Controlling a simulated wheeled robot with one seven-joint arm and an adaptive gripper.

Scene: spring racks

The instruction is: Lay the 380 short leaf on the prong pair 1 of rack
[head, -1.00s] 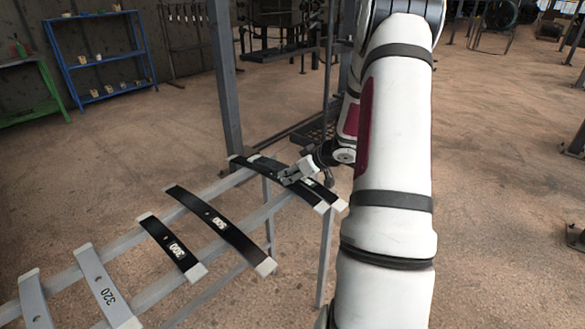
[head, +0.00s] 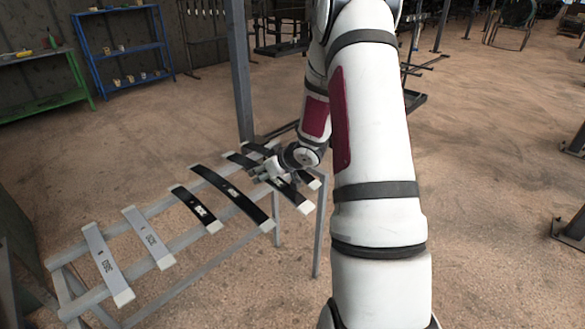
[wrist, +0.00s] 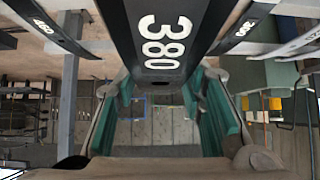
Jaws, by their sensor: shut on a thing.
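My gripper (head: 268,171) is at the far right end of the rack in the head view. In the wrist view its green-padded fingers stand on both sides of the black 380 leaf (wrist: 165,55), whose white number faces the camera, and the jaws are shut on it. In the head view a black leaf (head: 290,192) runs out from under my gripper toward the near rail; whether it is the held one is unclear. The rack (head: 190,238) is a grey frame with two long rails. I cannot pick out prong pair 1, nor tell whether the held leaf touches the rack.
Near my gripper lie a black leaf marked 480 (wrist: 55,30) and another black leaf (wrist: 235,28). Farther left on the rack are a long black leaf (head: 235,198), a short black leaf (head: 195,207) and grey leaves (head: 145,237) (head: 105,262). A post (head: 240,75) stands behind.

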